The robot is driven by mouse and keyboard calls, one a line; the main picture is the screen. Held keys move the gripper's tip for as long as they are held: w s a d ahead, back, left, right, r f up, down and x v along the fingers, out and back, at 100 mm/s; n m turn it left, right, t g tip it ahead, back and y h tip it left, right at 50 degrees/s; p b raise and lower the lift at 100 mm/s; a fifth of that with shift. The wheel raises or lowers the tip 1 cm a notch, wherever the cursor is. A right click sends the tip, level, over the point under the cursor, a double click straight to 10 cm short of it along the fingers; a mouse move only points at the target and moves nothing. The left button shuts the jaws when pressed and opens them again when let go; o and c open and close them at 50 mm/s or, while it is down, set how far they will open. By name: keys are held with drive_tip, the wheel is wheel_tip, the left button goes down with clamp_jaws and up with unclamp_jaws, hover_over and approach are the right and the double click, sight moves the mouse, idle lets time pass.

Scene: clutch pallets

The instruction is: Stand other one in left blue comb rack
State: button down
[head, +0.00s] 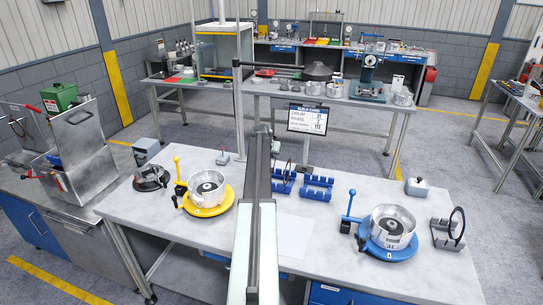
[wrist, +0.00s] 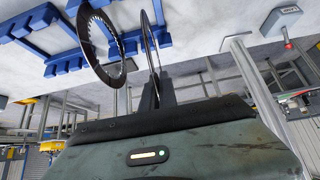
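The left blue comb rack (head: 283,184) stands at the middle of the front table, beside a second blue comb rack (head: 316,188). My gripper (wrist: 154,84) is shut on the edge of a thin dark ring disc (wrist: 149,42), seen nearly edge-on in the wrist view. Another ring disc with a toothed inner edge (wrist: 98,47) is tilted beside it, in front of the blue rack bars (wrist: 66,66). I cannot tell whether either disc touches a rack slot. In the head view my arm hides much of the gripper.
A yellow-based fixture (head: 209,209) is left of the racks and a blue-based fixture (head: 391,250) is right. A grey rack with a black ring (head: 457,222) stands at the far right. A build card sign (head: 307,119) rises behind. White table shows between the racks and blue fixture.

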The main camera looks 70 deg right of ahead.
drive_tip(key=shift+f+b, duration=1.95)
drive_tip(key=shift+f, duration=0.35)
drive_tip(key=c, duration=1.6)
unclamp_jaws()
drive_tip(key=shift+r, duration=0.15)
wheel_tip(320, 180, up, 8)
drive_tip(key=p, duration=0.8)
drive_tip(key=shift+w, duration=0.1)
